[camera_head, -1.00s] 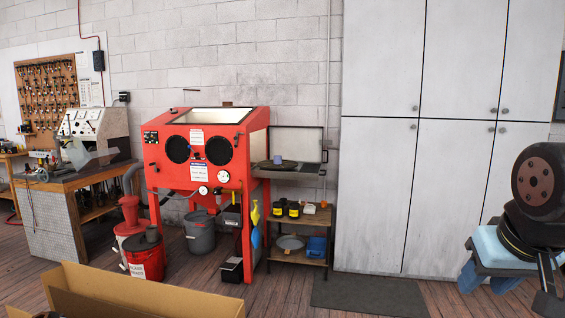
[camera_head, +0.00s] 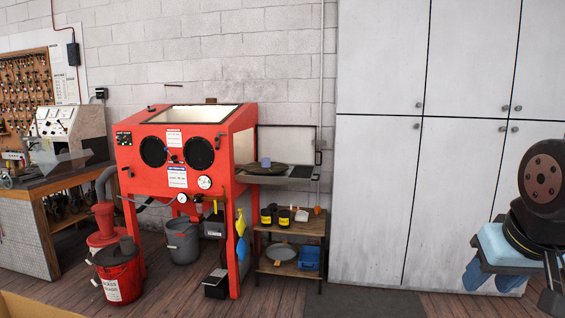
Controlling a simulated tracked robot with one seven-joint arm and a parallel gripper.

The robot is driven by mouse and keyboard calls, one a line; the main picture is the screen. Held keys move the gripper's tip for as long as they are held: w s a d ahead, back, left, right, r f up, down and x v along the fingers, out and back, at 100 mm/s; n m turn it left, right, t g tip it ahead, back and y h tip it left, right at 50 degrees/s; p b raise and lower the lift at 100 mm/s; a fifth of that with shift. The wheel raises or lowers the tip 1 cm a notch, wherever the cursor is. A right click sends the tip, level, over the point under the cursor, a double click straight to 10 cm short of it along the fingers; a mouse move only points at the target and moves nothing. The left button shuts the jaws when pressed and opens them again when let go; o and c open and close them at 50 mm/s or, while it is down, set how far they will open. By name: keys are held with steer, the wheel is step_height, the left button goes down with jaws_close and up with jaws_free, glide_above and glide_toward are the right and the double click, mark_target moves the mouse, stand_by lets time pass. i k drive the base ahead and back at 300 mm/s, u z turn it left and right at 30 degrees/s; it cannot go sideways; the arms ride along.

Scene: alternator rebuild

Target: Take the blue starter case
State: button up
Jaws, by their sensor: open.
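A small blue-grey round piece (camera_head: 266,162) stands on the dark round turntable (camera_head: 268,169), on the shelf at the right side of the red blasting cabinet. It may be the blue starter case, but it is too small to be sure. A blue open bin (camera_head: 309,258) sits on the bottom of the low wooden stand. My gripper (camera_head: 494,281) is at the right edge, with two blue fingers spread apart and pointing down. It is empty and well away from the turntable and stand.
The red cabinet (camera_head: 187,150) stands by the wall, with a red bucket (camera_head: 121,282) and a grey bucket (camera_head: 183,243) at its feet. Tall grey lockers (camera_head: 376,190) fill the right. A dark mat (camera_head: 361,303) lies before them. A workbench (camera_head: 25,235) is at left.

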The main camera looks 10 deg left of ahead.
mark_target(266, 161)
steer(key=u, duration=0.05)
steer(key=i, duration=3.25)
steer(key=u, duration=2.1)
steer(key=i, duration=1.8)
steer(key=z, duration=0.05)
